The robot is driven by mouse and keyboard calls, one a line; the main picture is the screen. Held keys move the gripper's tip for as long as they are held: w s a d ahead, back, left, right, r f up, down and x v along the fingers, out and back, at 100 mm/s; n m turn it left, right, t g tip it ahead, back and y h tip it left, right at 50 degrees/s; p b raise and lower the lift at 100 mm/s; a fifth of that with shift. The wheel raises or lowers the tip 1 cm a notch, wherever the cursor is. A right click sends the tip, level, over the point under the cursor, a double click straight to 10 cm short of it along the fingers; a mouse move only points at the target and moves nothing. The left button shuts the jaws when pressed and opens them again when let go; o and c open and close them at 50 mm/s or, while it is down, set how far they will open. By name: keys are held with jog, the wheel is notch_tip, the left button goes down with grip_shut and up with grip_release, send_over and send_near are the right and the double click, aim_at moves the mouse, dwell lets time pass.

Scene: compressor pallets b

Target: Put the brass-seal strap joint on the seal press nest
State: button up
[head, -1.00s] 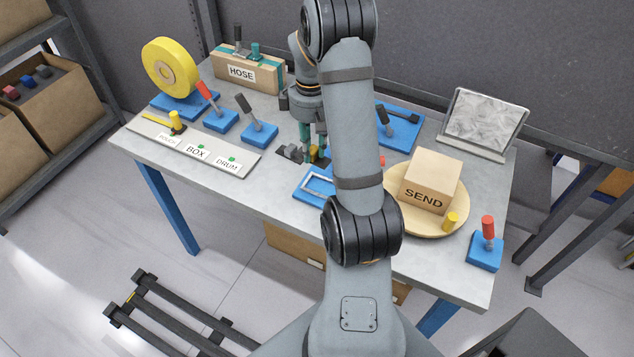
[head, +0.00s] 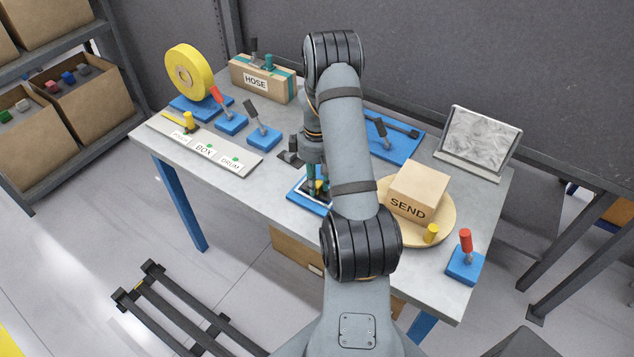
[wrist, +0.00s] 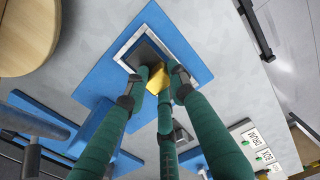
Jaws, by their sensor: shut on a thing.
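My gripper (head: 317,192) is shut on the brass-seal strap joint, and its green fingers point down at the seal press nest. In the wrist view the brass seal (wrist: 157,84) sits between the fingertips (wrist: 155,76), with a dark strap piece (wrist: 146,53) beside it. The seal press nest (head: 301,200) is a blue plate with a raised pale square frame, and it shows in the wrist view (wrist: 182,30). The joint appears over or inside the frame. I cannot tell whether it touches the nest. My arm hides part of the nest in the head view.
A dark grey block (head: 290,157) stands just behind the nest. Right of my arm is a round wooden board (head: 440,232) with a SEND box (head: 418,190). Blue-based levers (head: 263,137) and a label strip (head: 222,152) lie left.

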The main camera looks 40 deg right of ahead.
aim_at(317, 184)
jog(key=shift+w+f, duration=0.1)
jog(key=shift+f, duration=0.25)
jog(key=shift+f, duration=0.15)
jog(key=o, duration=1)
jog(key=shift+o, duration=0.2)
notch_tip(317, 184, up, 12)
jog(key=b, duration=0.2)
jog(key=shift+r, duration=0.25)
